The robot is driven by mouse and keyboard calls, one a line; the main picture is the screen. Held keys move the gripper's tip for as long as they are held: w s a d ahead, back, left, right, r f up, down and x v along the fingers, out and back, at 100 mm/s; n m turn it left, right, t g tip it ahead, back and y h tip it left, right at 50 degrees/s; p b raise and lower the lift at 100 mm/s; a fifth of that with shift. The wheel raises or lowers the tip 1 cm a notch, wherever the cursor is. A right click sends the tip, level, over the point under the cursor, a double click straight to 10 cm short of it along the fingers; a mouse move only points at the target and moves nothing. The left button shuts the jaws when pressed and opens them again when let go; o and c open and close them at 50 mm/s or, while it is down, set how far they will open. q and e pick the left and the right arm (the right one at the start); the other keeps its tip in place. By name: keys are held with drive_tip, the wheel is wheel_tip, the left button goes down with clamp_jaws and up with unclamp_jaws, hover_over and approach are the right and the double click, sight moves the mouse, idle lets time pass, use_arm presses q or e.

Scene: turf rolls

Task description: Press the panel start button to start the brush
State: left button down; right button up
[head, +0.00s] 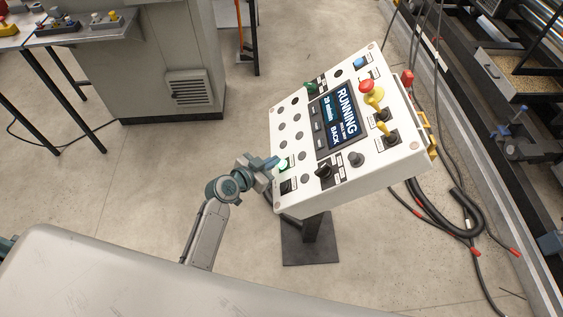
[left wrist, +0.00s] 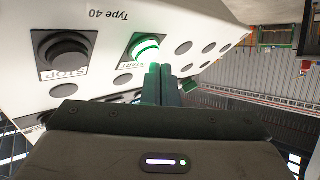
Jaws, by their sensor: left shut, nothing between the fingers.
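The white control panel (head: 300,190) stands on a dark post and base plate, its face tilted towards me. Its screen (head: 338,115) reads "RUNNING" and "BACK". My left gripper (head: 273,163) is shut and empty, with its tips at the lit green start button (head: 284,164) at the panel's lower left. In the left wrist view the start button (left wrist: 147,48) glows green, and the shut fingertips (left wrist: 160,72) overlap its lower edge; I cannot tell if they touch. A black stop button (left wrist: 63,50) is beside it. My right gripper is not in view. The brush is not identifiable.
A red mushroom button (head: 367,86) and yellow levers are on the panel's right side. A grey cabinet (head: 165,60) and a table with small controls stand at the upper left. Machinery and black hoses (head: 465,210) lie to the right. Concrete floor around the panel's base is mostly clear.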

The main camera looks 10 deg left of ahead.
use_arm(q)
drive_tip(key=shift+a+r, duration=0.15)
drive_tip(key=shift+r, duration=0.05)
drive_tip(key=a+r+p, duration=0.1)
drive_tip(key=r, duration=0.1)
drive_tip(key=s+a+r+p, duration=0.1)
drive_tip(key=a, duration=0.1)
drive_tip(key=shift+r, duration=0.4)
idle(0.8)
